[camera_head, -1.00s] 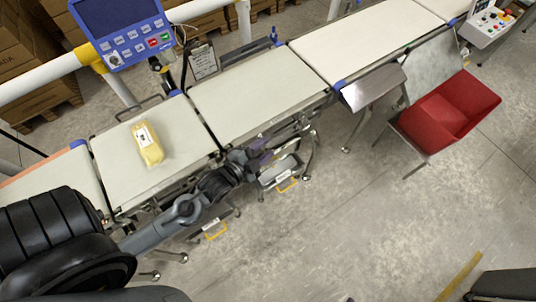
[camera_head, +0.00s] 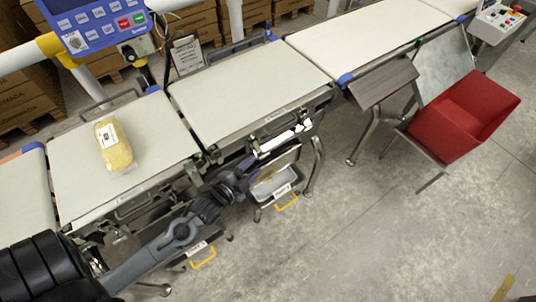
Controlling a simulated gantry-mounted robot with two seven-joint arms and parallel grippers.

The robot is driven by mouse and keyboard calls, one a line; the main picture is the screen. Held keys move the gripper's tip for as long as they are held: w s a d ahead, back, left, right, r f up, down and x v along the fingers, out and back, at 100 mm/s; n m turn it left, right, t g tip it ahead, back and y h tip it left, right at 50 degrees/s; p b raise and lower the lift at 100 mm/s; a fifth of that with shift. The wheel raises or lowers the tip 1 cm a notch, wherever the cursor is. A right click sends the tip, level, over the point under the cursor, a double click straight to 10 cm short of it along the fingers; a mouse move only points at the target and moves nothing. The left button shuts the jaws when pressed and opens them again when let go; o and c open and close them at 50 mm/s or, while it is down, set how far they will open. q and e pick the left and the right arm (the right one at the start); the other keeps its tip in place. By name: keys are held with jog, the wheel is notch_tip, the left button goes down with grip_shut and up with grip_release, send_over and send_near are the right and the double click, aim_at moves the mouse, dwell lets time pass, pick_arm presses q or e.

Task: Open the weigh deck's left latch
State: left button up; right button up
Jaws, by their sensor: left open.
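The weigh deck appears to be the pale middle belt section (camera_head: 250,90), with a metal front rail and hardware under its near edge. A bright metal bar (camera_head: 285,137) shows on that front side, toward the right. I cannot tell the left latch apart from the hardware; it may be hidden behind my gripper. My right gripper is not in view.
A yellow pack (camera_head: 114,146) lies on the left belt section (camera_head: 70,185). Trays with yellow handles (camera_head: 286,201) hang below the decks. A red bin (camera_head: 455,115) stands at the right beside a grey chute (camera_head: 383,80).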

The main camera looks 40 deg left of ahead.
aim_at(264, 156)
pick_arm(q)
jog(key=b+x, duration=0.2)
jog(key=x, duration=0.7)
grip_shut()
